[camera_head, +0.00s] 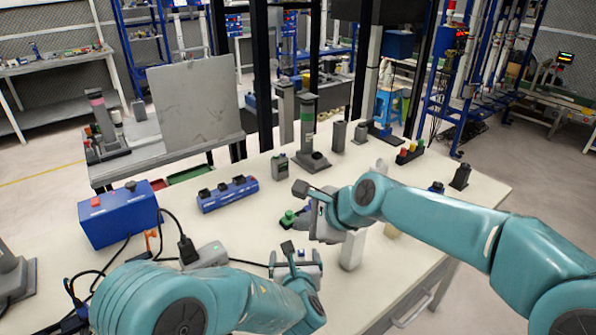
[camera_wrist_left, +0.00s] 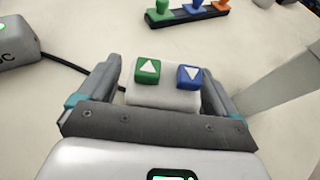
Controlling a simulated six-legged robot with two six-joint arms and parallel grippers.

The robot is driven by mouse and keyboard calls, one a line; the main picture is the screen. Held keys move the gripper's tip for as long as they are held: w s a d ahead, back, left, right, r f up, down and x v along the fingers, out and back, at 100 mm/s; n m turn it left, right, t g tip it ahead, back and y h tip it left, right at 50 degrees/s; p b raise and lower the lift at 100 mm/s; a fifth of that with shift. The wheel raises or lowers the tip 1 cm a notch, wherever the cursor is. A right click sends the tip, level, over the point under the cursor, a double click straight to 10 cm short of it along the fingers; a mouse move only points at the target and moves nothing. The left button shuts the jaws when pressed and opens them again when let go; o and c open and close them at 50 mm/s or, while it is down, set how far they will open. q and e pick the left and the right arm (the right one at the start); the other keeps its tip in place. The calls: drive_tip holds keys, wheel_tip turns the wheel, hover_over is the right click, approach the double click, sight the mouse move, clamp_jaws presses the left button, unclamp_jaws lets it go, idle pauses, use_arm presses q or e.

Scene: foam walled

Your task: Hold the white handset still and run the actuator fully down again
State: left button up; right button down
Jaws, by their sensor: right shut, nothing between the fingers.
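The white handset (camera_wrist_left: 164,97) shows in the left wrist view, with a green up-arrow button and a blue down-arrow button facing me. My left gripper (camera_wrist_left: 160,88) has one finger on each side of it and looks shut on it. In the head view, my left gripper (camera_head: 296,258) is low at the front of the table, the handset largely hidden there. My right gripper (camera_head: 302,190) is shut and empty, above and behind the left one, apart from the buttons. A pale upright post (camera_head: 351,250) beside the right wrist may be the actuator; its top is hidden.
A grey box (camera_head: 205,256) with a green light and cable stands left of the handset. A black strip with coloured knobs (camera_wrist_left: 190,12) lies beyond it. A blue box (camera_head: 119,217) and blue switch bar (camera_head: 228,195) stand left. The table's right front edge is near.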

use_arm(q)
drive_tip(key=v, duration=1.1)
drive_tip(key=shift+s, duration=0.3)
wheel_tip(320, 180, up, 10)
drive_tip(key=p, duration=1)
drive_tip(key=shift+s, duration=0.3)
